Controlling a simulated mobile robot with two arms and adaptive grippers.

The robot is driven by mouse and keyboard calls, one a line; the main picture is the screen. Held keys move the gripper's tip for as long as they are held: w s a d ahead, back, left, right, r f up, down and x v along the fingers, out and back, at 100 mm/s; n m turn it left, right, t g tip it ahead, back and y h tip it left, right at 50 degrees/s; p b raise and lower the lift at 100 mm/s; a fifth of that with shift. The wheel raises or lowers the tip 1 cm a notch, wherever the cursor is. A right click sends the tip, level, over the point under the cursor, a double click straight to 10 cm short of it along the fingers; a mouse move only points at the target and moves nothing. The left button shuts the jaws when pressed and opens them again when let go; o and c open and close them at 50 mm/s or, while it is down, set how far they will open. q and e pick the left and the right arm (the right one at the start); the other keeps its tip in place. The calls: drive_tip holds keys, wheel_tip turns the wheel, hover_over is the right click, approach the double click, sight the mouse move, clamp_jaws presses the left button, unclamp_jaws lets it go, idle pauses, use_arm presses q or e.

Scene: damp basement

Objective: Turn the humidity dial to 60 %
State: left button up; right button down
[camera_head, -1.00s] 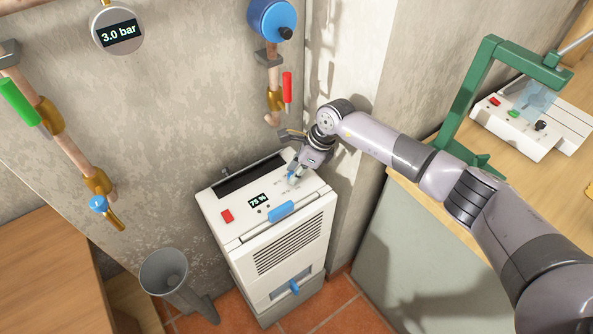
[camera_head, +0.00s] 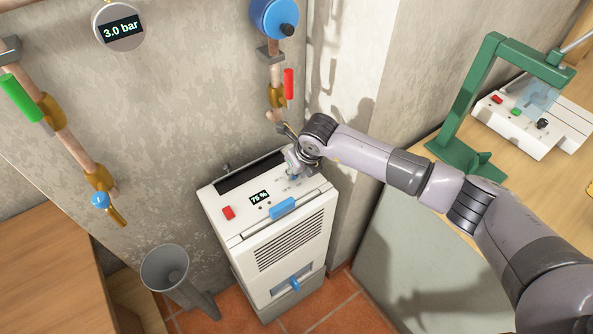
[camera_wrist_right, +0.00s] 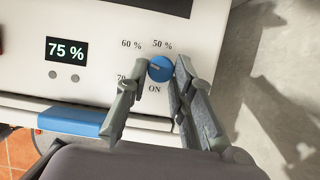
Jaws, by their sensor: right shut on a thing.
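The white dehumidifier (camera_head: 285,232) stands against the wall, and its display (camera_head: 259,197) reads 75 %. The blue humidity dial (camera_wrist_right: 160,68) shows in the right wrist view, with 50 %, 60 %, a partly covered 70 and ON printed around it. A pale pointer line on the dial is hard to read at this size. My right gripper (camera_wrist_right: 155,75) is shut on the dial from above, one finger on each side. In the head view the gripper (camera_head: 294,172) covers most of the dial. My left gripper is not in view.
A red button (camera_head: 228,212) and a blue handle (camera_head: 282,208) are on the dehumidifier. A grey pipe funnel (camera_head: 165,267) stands to its left. Wall pipes with a red-handled valve (camera_head: 289,84) are above. A bench with a green frame (camera_head: 470,110) is at right.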

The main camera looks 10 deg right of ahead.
drive_tip(key=shift+a+m+h+b, duration=0.1)
drive_tip(key=shift+m+h+b, duration=0.4)
drive_tip(key=shift+m, duration=0.7)
drive_tip(key=c, duration=1.4)
unclamp_jaws()
drive_tip(key=v, duration=1.2)
drive_tip(key=shift+s, duration=0.15)
drive_tip(key=shift+f, duration=0.1)
